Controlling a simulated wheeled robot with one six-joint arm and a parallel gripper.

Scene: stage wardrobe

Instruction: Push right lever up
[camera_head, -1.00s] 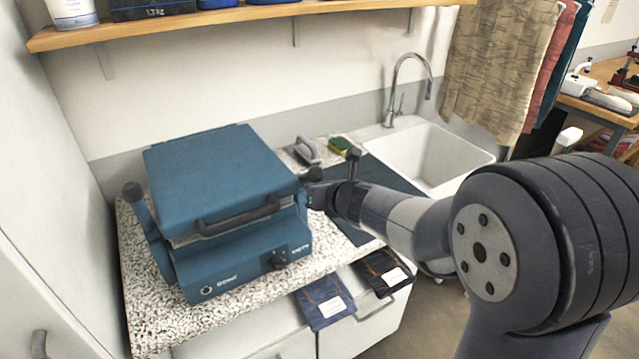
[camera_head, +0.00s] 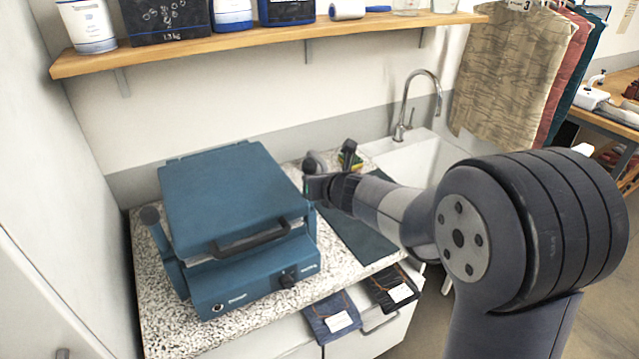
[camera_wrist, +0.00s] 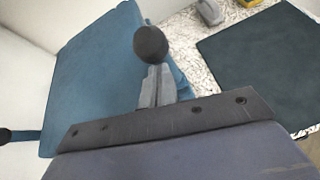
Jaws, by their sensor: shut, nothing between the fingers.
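The blue press (camera_head: 235,215) stands on the speckled counter, its lid down and a dark handle at its front. Its left lever (camera_head: 150,216) is at the left side, with a round dark knob. The right lever's round dark knob (camera_head: 312,161) shows beside the lid's right rear, just above my gripper (camera_head: 309,188). In the wrist view the right lever's knob (camera_wrist: 151,44) is just beyond my gripper's fingertips (camera_wrist: 152,72), which are together with nothing between them. The right lever's arm is mostly hidden. I cannot tell whether the fingers touch the knob.
A dark mat (camera_head: 350,232) lies right of the press; it also shows in the wrist view (camera_wrist: 262,65). A sink with a tap (camera_head: 405,105) is behind my arm. A wooden shelf (camera_head: 270,40) with containers hangs above. Cloths (camera_head: 515,75) hang at right.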

